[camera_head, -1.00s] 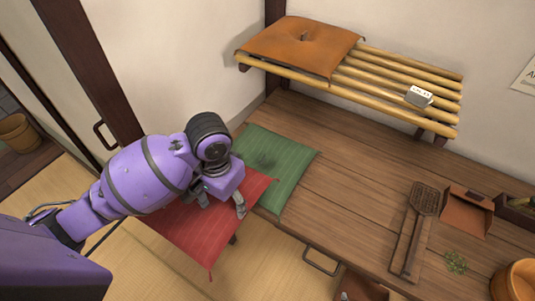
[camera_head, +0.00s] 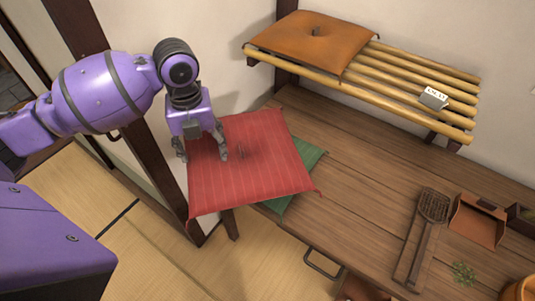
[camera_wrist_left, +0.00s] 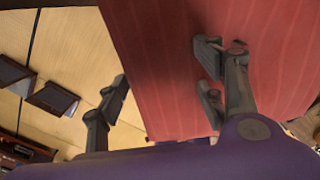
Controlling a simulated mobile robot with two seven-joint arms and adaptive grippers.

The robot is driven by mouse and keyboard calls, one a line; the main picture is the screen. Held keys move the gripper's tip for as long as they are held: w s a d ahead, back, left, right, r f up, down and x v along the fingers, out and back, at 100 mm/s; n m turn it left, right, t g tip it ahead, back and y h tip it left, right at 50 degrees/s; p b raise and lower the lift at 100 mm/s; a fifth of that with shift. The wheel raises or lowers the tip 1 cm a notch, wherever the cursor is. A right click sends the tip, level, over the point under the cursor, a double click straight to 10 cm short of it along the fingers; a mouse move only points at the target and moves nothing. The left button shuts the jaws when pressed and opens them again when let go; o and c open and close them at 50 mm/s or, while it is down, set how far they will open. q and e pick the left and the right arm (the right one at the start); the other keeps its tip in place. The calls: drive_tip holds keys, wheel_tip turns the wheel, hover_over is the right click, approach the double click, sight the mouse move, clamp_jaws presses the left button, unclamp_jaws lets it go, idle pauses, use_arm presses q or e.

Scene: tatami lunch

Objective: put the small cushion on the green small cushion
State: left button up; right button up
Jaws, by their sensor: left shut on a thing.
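The red small cushion (camera_head: 250,172) is spread flat at the left end of the wooden counter, above the green small cushion. Its left part sticks out past the counter's end. The green small cushion (camera_head: 308,157) shows only along its right and lower edges; the rest is hidden. Whether the two touch cannot be told. My left gripper (camera_head: 202,155) is at the red cushion's upper left edge and shut on it. In the left wrist view the red cushion (camera_wrist_left: 165,70) fills the middle and right, by the fingers (camera_wrist_left: 165,90). My right gripper is not in view.
An orange cushion (camera_head: 312,42) and a small white card (camera_head: 433,99) lie on the slatted shelf (camera_head: 390,84) above the counter (camera_head: 365,180). A wire-mesh tool (camera_head: 425,225) and a brown dustpan-like piece (camera_head: 479,220) lie at the right. The counter's middle is clear.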

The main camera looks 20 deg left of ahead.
sight(234, 137)
use_arm(q)
drive_tip(key=shift+w+a+r+m, duration=0.1)
drive_tip(key=shift+w+r+m, duration=0.05)
drive_tip(key=shift+m, duration=0.15)
drive_tip(key=shift+w, duration=0.35)
drive_tip(key=w+f, duration=0.1)
drive_tip(key=w, duration=0.1)
drive_tip(key=w+d+f, duration=0.1)
drive_tip(key=w, duration=0.2)
drive_tip(key=w+d+f, duration=0.1)
drive_tip(key=w, duration=0.1)
drive_tip(key=shift+w+d+f+b, duration=0.1)
drive_tip(key=shift+w+f+b, duration=0.2)
drive_tip(key=shift+f, duration=0.05)
drive_tip(key=w+f, duration=0.1)
drive_tip(key=f, duration=0.1)
drive_tip(key=w+f, duration=0.2)
drive_tip(key=w+d+f, duration=0.1)
drive_tip(key=w+f, duration=0.1)
drive_tip(key=shift+w+f+b, duration=0.2)
drive_tip(key=shift+f+b, duration=0.05)
drive_tip(key=shift+b, duration=0.1)
drive_tip(key=shift+f, duration=1.3)
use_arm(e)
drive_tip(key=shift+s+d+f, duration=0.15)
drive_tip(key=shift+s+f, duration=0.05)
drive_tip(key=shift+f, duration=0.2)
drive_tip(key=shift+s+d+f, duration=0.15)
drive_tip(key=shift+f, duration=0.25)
